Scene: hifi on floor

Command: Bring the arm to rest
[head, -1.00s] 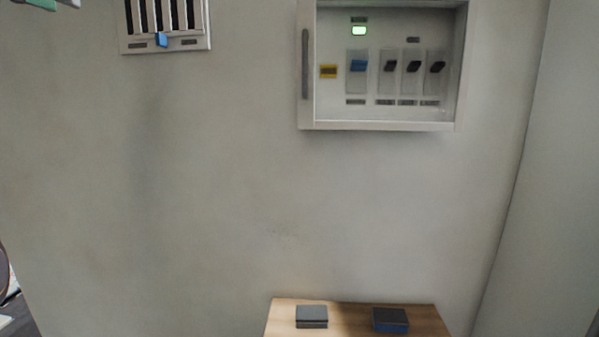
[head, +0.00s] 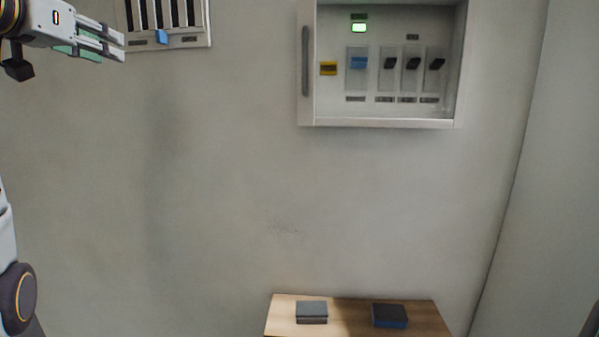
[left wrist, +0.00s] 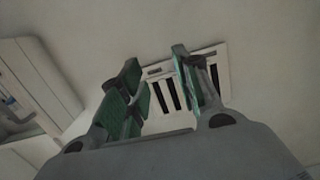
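My left gripper (head: 122,48) is at the upper left of the head view, in front of the wall and beside the slotted panel's lower left corner. In the left wrist view its green-padded fingers (left wrist: 160,82) stand apart with nothing between them. The slotted panel shows beyond the fingers there. Part of my left arm shows at the left edge of the head view. My right gripper is in neither view.
The slotted panel (head: 203,41) with a blue slider (head: 162,37) and a breaker box (head: 380,123) with a green light (head: 358,28) hang on the wall. Below, a wooden surface (head: 350,317) bears a grey block (head: 312,312) and a dark blue-sided block (head: 389,315). The middle wall area is clear.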

